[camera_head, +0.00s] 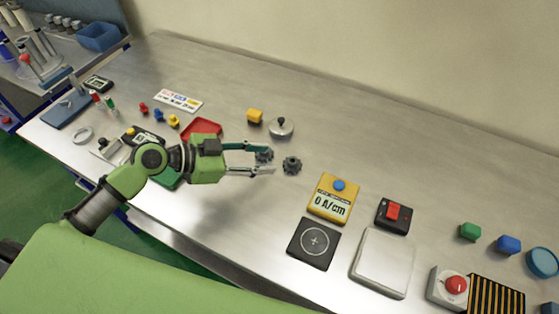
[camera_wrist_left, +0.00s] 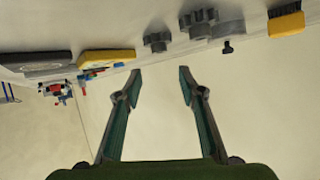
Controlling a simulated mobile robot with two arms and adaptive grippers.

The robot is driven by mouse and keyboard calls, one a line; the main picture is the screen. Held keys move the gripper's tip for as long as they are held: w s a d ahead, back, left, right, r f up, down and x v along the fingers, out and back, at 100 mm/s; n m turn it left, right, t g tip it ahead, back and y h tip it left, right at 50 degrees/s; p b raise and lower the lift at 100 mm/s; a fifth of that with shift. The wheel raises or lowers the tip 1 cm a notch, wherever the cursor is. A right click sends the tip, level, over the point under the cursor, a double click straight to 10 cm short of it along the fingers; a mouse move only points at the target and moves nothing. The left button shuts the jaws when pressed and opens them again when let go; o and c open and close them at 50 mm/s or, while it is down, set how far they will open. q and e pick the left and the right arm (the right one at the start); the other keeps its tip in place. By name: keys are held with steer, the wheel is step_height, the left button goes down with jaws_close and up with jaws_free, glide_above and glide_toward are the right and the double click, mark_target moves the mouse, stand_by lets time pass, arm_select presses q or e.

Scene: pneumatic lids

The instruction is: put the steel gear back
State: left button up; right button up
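Two grey gears lie on the steel table. One gear (camera_head: 292,165) sits just right of my left gripper (camera_head: 272,158) in the head view. The other gear (camera_head: 264,154) shows partly between the fingertips there, and a finger hides some of it. In the left wrist view, a smaller-looking gear (camera_wrist_left: 157,41) and a larger-looking gear (camera_wrist_left: 199,22) lie beyond the left gripper's tips (camera_wrist_left: 161,73). Both are grey, so I cannot tell which is the steel one. The left gripper is open, with nothing between its fingers in the wrist view. My right gripper is out of view.
A red tray (camera_head: 202,129) is left. A yellow meter (camera_head: 334,198), black pad (camera_head: 314,243) and silver plate (camera_head: 383,262) lie right. Table behind the meter is clear.

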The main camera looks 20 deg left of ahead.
arm_select(q)
steer(key=v, duration=0.2)
steer(key=shift+s+a+b, duration=0.25)
steer(key=shift+a+b, duration=0.05)
steer(key=shift+s+a+r, duration=0.3)
steer(key=shift+a+r, duration=0.1)
steer(key=shift+r, duration=0.1)
